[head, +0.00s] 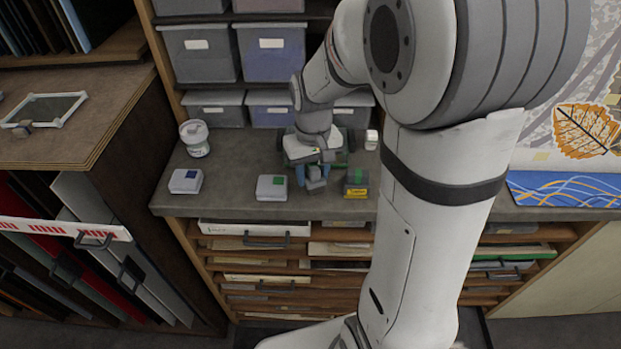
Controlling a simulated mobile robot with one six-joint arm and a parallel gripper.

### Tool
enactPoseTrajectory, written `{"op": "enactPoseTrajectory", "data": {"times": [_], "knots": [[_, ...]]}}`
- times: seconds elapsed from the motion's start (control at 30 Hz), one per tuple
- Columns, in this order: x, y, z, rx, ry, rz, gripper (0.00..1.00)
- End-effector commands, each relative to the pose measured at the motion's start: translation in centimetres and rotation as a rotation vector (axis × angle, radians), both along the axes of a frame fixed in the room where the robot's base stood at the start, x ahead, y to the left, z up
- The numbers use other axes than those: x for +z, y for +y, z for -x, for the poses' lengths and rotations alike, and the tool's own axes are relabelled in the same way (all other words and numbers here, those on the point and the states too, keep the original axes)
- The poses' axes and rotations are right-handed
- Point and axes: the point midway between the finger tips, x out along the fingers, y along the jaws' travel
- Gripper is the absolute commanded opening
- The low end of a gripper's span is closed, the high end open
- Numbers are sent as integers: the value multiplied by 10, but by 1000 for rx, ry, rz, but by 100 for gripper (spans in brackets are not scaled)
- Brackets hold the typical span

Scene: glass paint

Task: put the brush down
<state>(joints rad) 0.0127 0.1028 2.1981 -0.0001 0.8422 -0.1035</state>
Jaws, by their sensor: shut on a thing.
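My gripper (314,181) points down over the front part of the grey worktop, between a pale box with a green square and a dark block with a yellow label. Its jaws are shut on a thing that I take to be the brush. The brush is too small and too hidden by the gripper to make out its handle, bristles or tilt. I cannot tell whether it touches the worktop (231,165).
Two pale boxes (271,187) (186,181) stand left of my gripper, and the yellow-labelled block (356,184) is close on its right. A white tub (195,138) and a small white jar (371,140) stand farther back. Grey bins (273,55) fill shelves behind.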

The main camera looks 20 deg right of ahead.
Motion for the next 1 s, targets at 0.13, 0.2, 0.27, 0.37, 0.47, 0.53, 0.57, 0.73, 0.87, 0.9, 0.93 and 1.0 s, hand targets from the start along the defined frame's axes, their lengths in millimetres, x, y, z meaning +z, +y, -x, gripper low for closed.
{"op": "enactPoseTrajectory", "data": {"times": [0.13,0.2,0.27,0.37,0.47,0.53,0.57,0.73,0.87,0.9,0.93,1.0], "knots": [[-21,-1,1,-4,4,0,18],[-26,-2,0,-5,3,0,18],[-28,-2,0,-6,0,0,18],[-27,-3,0,-7,0,0,18],[-28,-3,0,-8,0,0,18],[-30,-3,0,-8,0,0,18],[-31,-3,0,-8,0,0,18],[-30,-3,0,-9,0,0,52],[-30,-4,0,-9,0,0,61],[-30,-4,0,-9,0,0,61],[-30,-4,0,-9,0,0,61],[-30,-4,0,-9,0,0,61]]}}
